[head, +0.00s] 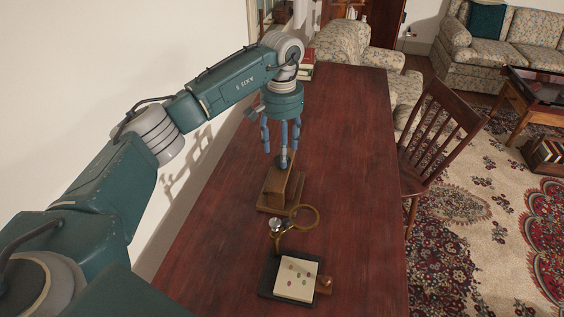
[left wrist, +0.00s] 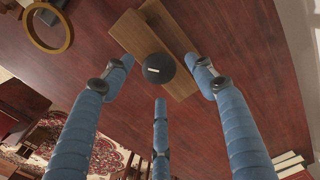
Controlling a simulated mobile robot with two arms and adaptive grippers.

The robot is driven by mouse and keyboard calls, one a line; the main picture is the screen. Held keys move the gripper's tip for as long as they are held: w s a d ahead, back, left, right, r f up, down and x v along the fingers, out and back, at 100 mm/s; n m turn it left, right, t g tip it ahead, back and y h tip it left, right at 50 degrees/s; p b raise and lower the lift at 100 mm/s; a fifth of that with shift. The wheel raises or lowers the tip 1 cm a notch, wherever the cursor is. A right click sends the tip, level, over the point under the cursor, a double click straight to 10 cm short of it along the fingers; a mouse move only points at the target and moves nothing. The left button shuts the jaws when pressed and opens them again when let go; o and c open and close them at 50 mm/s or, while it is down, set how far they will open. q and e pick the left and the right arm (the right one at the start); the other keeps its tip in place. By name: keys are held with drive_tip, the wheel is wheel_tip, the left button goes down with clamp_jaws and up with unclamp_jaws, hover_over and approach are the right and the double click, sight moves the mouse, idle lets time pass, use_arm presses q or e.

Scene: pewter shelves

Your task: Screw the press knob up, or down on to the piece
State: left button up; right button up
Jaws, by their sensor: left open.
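The press (head: 273,197) is a wooden block on a wooden base, standing on the dark red table. Its round black knob (left wrist: 158,68), with a short white mark, shows in the left wrist view near the middle, above the wooden block (left wrist: 128,35). In the head view the knob (head: 283,161) is partly behind my fingers. My left gripper (head: 281,148) points down over the press. Its three blue fingers are open and spread around the knob in the left wrist view (left wrist: 160,78), with gaps visible between. I cannot tell any piece under the knob. My right gripper is not in view.
A brass ring on a stand (head: 303,218) stands close in front of the press. A dark tray with a pale board of small coloured dots (head: 296,281) lies nearer. A wooden chair (head: 436,140) is at the right. The table's right half (head: 355,190) is clear.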

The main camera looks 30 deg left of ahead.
use_arm(q)
drive_tip(key=shift+d+f+b, duration=0.1)
drive_tip(key=shift+f+b, duration=0.25)
drive_tip(key=shift+f, duration=0.6)
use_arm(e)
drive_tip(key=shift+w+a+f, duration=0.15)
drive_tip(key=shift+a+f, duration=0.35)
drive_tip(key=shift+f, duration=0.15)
use_arm(q)
drive_tip(key=c, duration=1.2)
drive_tip(key=shift+o, duration=0.2)
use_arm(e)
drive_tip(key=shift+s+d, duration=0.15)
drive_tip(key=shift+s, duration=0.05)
